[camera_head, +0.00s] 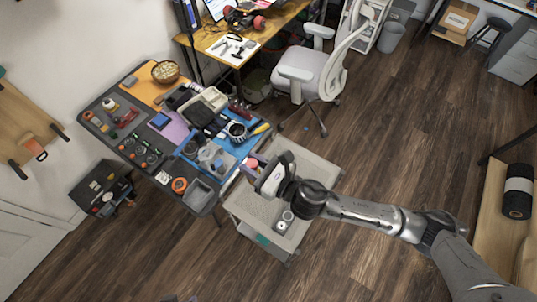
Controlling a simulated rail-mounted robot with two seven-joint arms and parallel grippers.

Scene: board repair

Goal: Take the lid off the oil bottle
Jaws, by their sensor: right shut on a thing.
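My right gripper (262,178) reaches in from the lower right and is over the upper left part of the grey cart (319,172), beside the work table. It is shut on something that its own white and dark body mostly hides. A small pinkish-purple thing (252,163) shows right by its fingers; I cannot tell whether it is part of what is held. I cannot make out the oil bottle or its lid clearly. My left gripper is not in view.
The work table (130,77) left of the cart is crowded with tools, trays and a bowl (165,71). Two small round things (284,219) lie on the cart's lower part. A grey office chair (303,68) stands behind the cart. The wooden floor to the right is open.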

